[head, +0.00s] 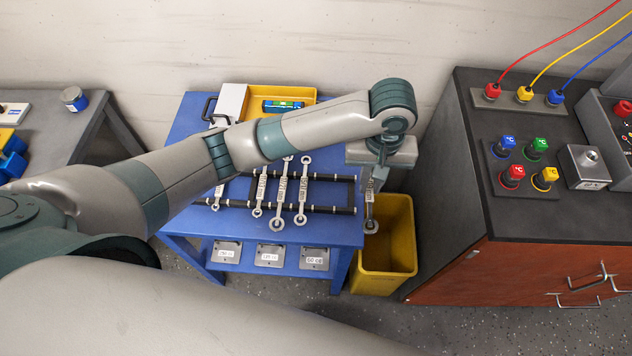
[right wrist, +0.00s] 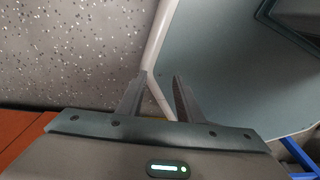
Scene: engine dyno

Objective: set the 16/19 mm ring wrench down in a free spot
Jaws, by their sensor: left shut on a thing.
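My left gripper (head: 377,172) is shut on a silver ring wrench (head: 370,212), which hangs down from the fingers by the right edge of the blue table (head: 335,232). The wrench's lower ring shows in front of the yellow bin's left rim; its size marking is not readable and its upper end is hidden by the gripper. My right gripper (right wrist: 160,80) shows in the right wrist view, its two fingers apart with nothing between them.
Several similar wrenches (head: 303,187) lie across a black rail rack (head: 330,210) on the blue table. A yellow bin (head: 398,286) stands on the floor right of it. A yellow tray (head: 300,94) is at the back. A dark-topped cabinet (head: 470,255) stands at right.

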